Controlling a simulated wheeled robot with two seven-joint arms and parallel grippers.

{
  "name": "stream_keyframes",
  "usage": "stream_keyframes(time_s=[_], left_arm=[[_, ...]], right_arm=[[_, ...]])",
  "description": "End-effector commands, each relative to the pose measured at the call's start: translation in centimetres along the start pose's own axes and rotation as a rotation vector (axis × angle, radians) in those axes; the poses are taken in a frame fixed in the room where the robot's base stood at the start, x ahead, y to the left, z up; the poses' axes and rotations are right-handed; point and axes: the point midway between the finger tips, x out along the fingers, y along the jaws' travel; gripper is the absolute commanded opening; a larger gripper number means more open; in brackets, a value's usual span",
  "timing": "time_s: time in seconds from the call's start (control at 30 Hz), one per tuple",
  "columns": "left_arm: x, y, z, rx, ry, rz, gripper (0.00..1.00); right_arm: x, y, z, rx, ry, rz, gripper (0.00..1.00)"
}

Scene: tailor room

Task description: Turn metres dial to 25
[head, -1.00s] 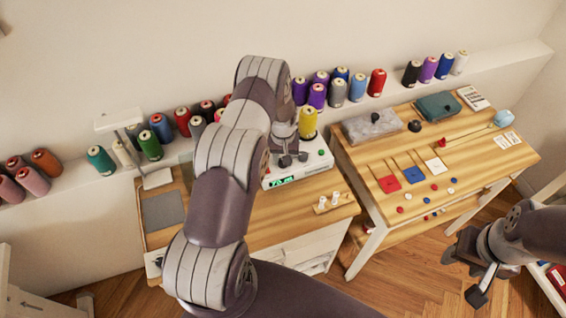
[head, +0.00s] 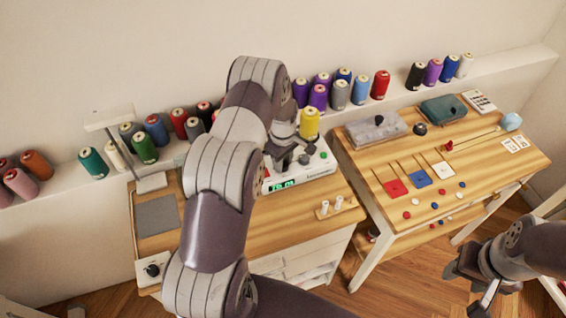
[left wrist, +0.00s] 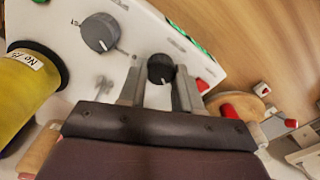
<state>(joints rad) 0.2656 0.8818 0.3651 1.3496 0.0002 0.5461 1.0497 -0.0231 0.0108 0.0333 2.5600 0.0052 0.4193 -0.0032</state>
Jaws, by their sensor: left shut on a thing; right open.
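The white winding machine (head: 318,166) stands at the back of the left table, with a green lit display (head: 282,186) whose digits are too small to read. In the left wrist view its panel carries a dark round knob (left wrist: 160,69) and a larger grey dial (left wrist: 100,32) with a pointer mark. My left gripper (head: 292,163) is over the machine. In the left wrist view its fingers (left wrist: 158,82) are shut on the dark knob, one on each side. Which knob is the metres dial cannot be read. My right gripper (head: 470,288) is open and empty, off the right table's front.
A yellow spool (head: 309,124) stands on the machine, close to my left gripper. Thread spools line the wall shelf (head: 392,100). A small holder with white spools (head: 336,207) sits near the left table's right edge. The right table (head: 367,173) holds cloth squares and buttons.

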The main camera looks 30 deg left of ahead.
Motion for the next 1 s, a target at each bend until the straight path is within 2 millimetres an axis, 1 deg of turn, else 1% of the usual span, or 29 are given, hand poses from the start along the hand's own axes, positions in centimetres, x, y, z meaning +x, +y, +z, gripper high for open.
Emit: stream_keyframes(time_s=[0.13, 0.33, 0.87, 0.9, 0.93, 0.97, 1.0], left_arm=[[-0.07, 0.11, -0.11, -0.066, 0.003, 0.004, 0.03], [-0.13, 0.11, -0.12, -0.120, 0.003, 0.004, 0.03], [-0.20, 0.14, -0.14, -0.138, 0.003, 0.005, 0.03], [-0.20, 0.14, -0.13, -0.138, 0.003, 0.005, 0.46], [-0.19, 0.13, -0.12, -0.138, 0.003, 0.005, 0.56], [-0.17, 0.11, -0.11, -0.138, 0.003, 0.004, 0.59], [-0.15, 0.10, -0.10, -0.138, 0.002, 0.004, 0.59]], right_arm=[[0.40, 0.00, 0.05, 0.000, 0.000, 0.000, 0.49], [0.58, 0.00, 0.07, 0.000, 0.000, 0.000, 0.49], [0.61, 0.00, 0.07, 0.000, 0.000, 0.000, 0.49], [0.61, 0.00, 0.07, 0.000, 0.000, 0.000, 0.49], [0.62, 0.00, 0.08, 0.000, 0.000, 0.000, 0.49], [0.62, 0.00, 0.07, 0.000, 0.000, 0.000, 0.49], [0.62, 0.00, 0.07, 0.000, 0.000, 0.000, 0.49]])
